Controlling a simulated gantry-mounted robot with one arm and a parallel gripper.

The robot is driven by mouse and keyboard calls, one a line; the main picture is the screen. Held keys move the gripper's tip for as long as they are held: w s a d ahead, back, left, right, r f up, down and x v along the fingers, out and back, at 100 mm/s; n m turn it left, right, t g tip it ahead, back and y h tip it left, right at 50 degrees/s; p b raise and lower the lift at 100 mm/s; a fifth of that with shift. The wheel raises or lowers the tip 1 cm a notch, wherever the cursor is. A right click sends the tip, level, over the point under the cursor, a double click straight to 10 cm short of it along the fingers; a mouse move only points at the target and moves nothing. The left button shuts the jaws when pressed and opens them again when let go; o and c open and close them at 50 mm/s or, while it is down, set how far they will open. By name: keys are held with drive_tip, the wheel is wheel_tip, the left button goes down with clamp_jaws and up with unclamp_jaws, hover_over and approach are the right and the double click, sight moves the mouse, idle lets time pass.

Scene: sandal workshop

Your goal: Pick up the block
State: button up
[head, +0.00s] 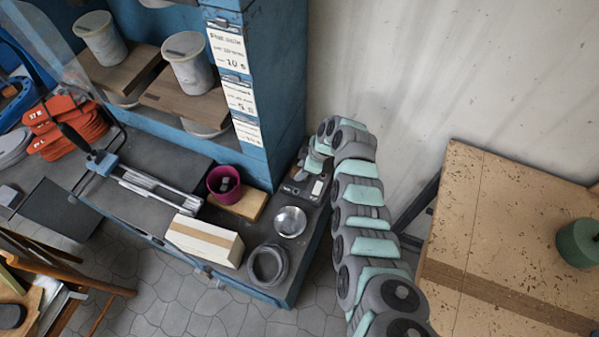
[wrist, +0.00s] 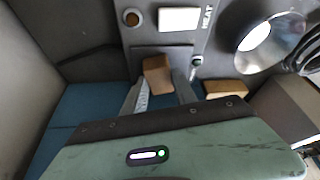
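A small brown wooden block (wrist: 157,75) shows in the wrist view between the fingers of my gripper (wrist: 160,90). The fingers stand apart, one close along each side of the block. I cannot tell whether both press on it or whether it still rests on the dark panel behind it. In the head view my gripper (head: 312,165) is low over the right end of the dark bench, beside the blue cabinet post. The block cannot be made out there.
A metal bowl (head: 290,221), a grey coil (head: 268,264), a white box (head: 204,240), a magenta pot (head: 223,182) and a wooden board (head: 247,204) stand left of my gripper. The blue cabinet (head: 277,90) rises close behind.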

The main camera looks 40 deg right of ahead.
clamp_jaws()
drive_tip(key=shift+r, duration=0.15)
